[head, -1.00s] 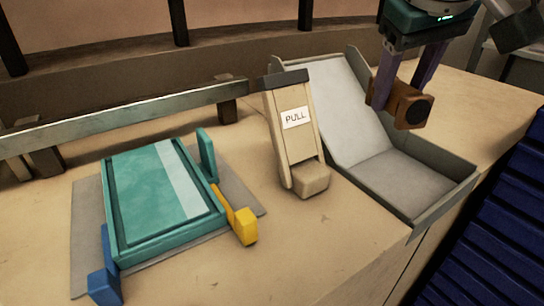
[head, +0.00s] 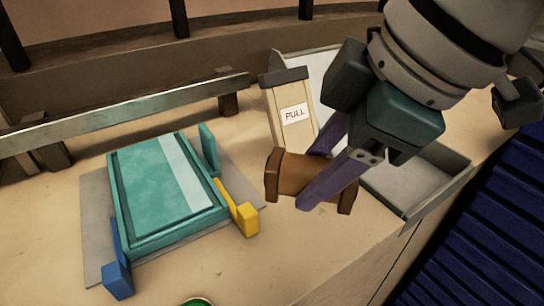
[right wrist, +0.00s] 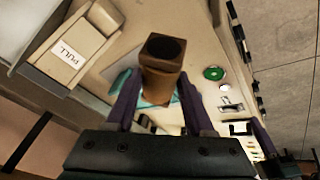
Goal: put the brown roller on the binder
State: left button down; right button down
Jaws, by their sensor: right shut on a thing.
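The brown roller (head: 305,174) is held in the air between the purple fingers of my right gripper (head: 325,165), in front of the beige dispenser. It also shows in the right wrist view (right wrist: 162,65), gripped between both fingers. The binder (head: 165,190), teal with a pale stripe, lies on a grey mat (head: 97,225) at the left of the table in the head view. The roller is to the right of the binder and apart from it. In the right wrist view the roller hides most of the binder. My left gripper is not in view.
A beige dispenser marked PULL (head: 290,112) stands behind the roller, partly hidden. The grey tray (head: 437,205) is at the right. Blue (head: 118,278) and yellow (head: 246,218) blocks sit at the binder's corners. A metal rail (head: 130,112) runs behind. A green round thing (head: 197,301) shows at the front edge.

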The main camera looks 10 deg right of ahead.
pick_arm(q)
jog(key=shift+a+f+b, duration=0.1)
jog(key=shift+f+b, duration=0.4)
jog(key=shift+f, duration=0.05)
pick_arm(e)
notch_tip(320, 180, down, 12)
jog(key=shift+r, duration=0.1)
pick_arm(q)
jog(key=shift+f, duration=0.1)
pick_arm(e)
jog(key=shift+f, duration=0.2)
jog(key=shift+c, duration=1.4)
grip_release()
